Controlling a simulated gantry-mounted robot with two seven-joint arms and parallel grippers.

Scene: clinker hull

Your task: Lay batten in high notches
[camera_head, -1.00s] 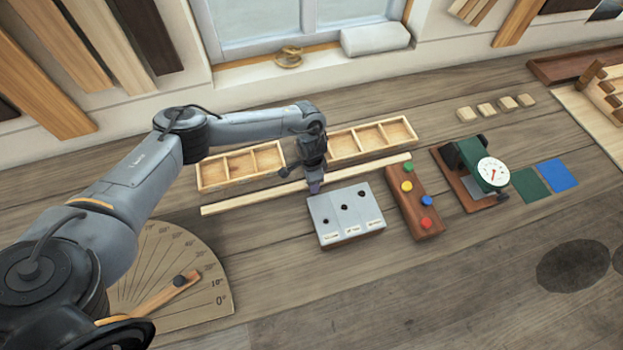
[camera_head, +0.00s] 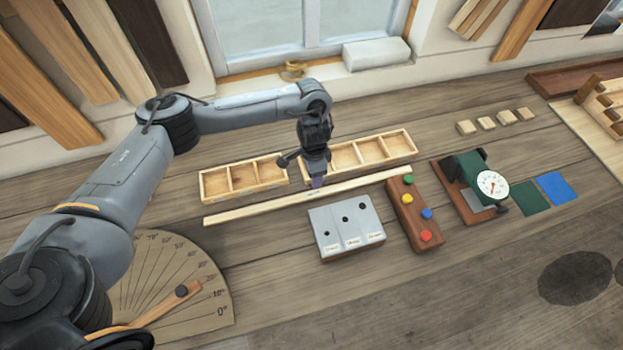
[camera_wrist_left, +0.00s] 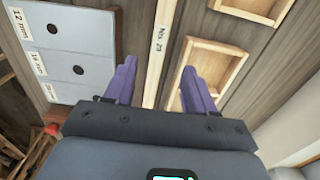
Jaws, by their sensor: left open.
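The batten (camera_head: 260,207) is a long, thin, pale wooden strip lying on the bench in front of the shallow wooden trays. My left gripper (camera_head: 317,183) points down over its middle part. In the left wrist view the batten (camera_wrist_left: 155,50) runs between the two purple fingers (camera_wrist_left: 158,70), which are apart with room on both sides. It carries a printed mark that looks like a number. A wooden stand with stepped pegs or notches (camera_head: 600,95) is at the far right, cut off by the picture edge. My right gripper is not seen.
Two divided trays (camera_head: 243,178) lie behind the batten. In front are a grey block with holes (camera_head: 346,226), a brown board with coloured buttons (camera_head: 408,212) and a green dial gauge (camera_head: 478,183). An angle board (camera_head: 180,290) lies at front left. The front middle bench is clear.

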